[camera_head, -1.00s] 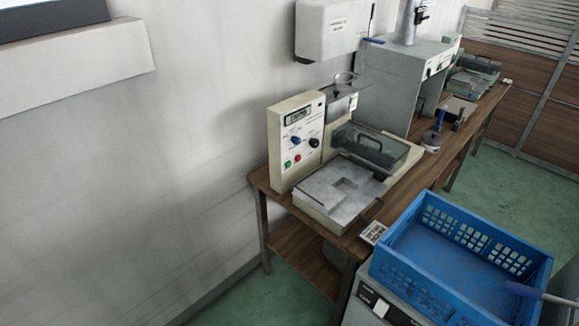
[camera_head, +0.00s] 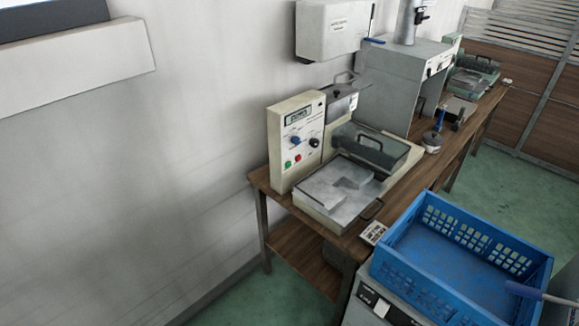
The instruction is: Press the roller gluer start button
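The roller gluer (camera_head: 296,145) stands on a wooden bench against the wall, in the middle of the head view. Its upright cream control panel carries a small display (camera_head: 297,116), a blue knob (camera_head: 295,140), a black knob (camera_head: 314,142), a green button (camera_head: 288,164) and a red button (camera_head: 298,157). I cannot read which button is the start button. A flat metal tray section (camera_head: 338,190) and a dark lidded box with a handle (camera_head: 370,145) sit beside the panel. Neither of my grippers is in view.
A blue crate (camera_head: 400,268) sits on a grey cabinet at the lower right. The wooden bench (camera_head: 262,180) runs to the back right, holding a grey hooded machine (camera_head: 395,75). A white wall box (camera_head: 330,28) hangs above the gluer. Green floor shows at the right.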

